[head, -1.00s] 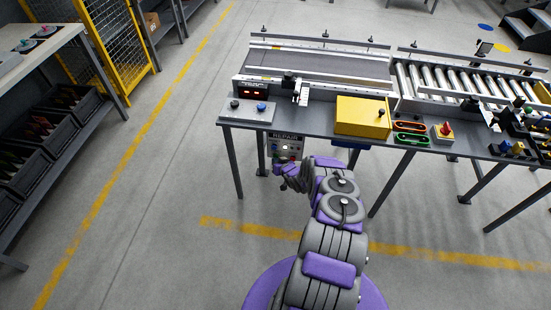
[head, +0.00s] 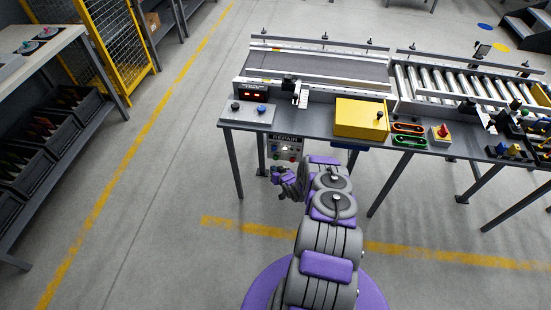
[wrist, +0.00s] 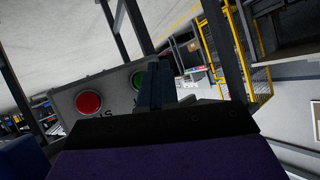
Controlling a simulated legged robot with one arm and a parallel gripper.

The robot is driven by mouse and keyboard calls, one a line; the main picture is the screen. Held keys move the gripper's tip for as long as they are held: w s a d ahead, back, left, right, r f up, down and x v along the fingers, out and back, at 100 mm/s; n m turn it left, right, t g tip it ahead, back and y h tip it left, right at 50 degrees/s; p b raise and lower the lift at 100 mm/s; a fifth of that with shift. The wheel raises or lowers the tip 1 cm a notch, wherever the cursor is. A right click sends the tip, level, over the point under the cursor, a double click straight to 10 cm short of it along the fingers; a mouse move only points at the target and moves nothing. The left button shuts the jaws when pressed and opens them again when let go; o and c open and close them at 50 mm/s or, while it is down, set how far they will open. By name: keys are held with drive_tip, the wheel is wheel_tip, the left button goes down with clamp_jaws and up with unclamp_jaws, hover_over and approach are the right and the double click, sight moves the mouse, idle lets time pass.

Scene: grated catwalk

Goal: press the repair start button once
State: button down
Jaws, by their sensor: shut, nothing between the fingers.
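The grey control box labelled REPAIR (head: 285,139) hangs under the front edge of the conveyor table in the head view. Small red and green spots and a pale light show on its face. In the wrist view the panel is tilted and its lettering inverted; a large red button (wrist: 89,103) is clear. A green button (wrist: 138,79) beside it is partly hidden by my gripper. My gripper (head: 280,178) is shut and empty, just in front of and below the box in the head view. Its dark fingers (wrist: 156,88) also show in the wrist view. I cannot tell whether they touch the panel.
Table legs (head: 234,165) stand on both sides of the box. Floor to the left is clear up to the shelf bins (head: 62,140).

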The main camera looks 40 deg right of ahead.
drive_tip(key=shift+s+a+p, duration=0.35)
drive_tip(key=shift+s+a, duration=0.4)
drive_tip(key=shift+a, duration=0.15)
drive_tip(key=w+r+n+g, duration=0.1)
drive_tip(key=w+r+g, duration=0.15)
drive_tip(key=r, duration=0.85)
drive_tip(key=w+r+n+g, duration=0.1)
drive_tip(key=w+r+g, duration=0.15)
drive_tip(key=r, duration=0.75)
drive_tip(key=s+a+r+g, duration=0.2)
drive_tip(key=s+a+r, duration=0.3)
drive_tip(key=r, duration=0.5)
drive_tip(key=s+a+r+g, duration=0.1)
drive_tip(key=s+a+r, duration=0.2)
drive_tip(key=a+r, duration=0.5)
drive_tip(key=s+a+r+n+g, duration=0.1)
drive_tip(key=s+a+r+g, duration=0.2)
drive_tip(key=s+a+r, duration=1.05)
drive_tip(key=s+a+r+g+y, duration=0.1)
drive_tip(key=s+a, duration=0.2)
drive_tip(key=s, duration=0.5)
drive_tip(key=s+a+r+n+g, duration=0.1)
drive_tip(key=s+a+r, duration=0.1)
drive_tip(key=s, duration=0.6)
drive_tip(key=s+a+r+n+g+y, duration=0.1)
drive_tip(key=s+a, duration=0.3)
drive_tip(key=s, duration=0.4)
drive_tip(key=shift+r+y, duration=0.3)
drive_tip(key=shift+r, duration=0.15)
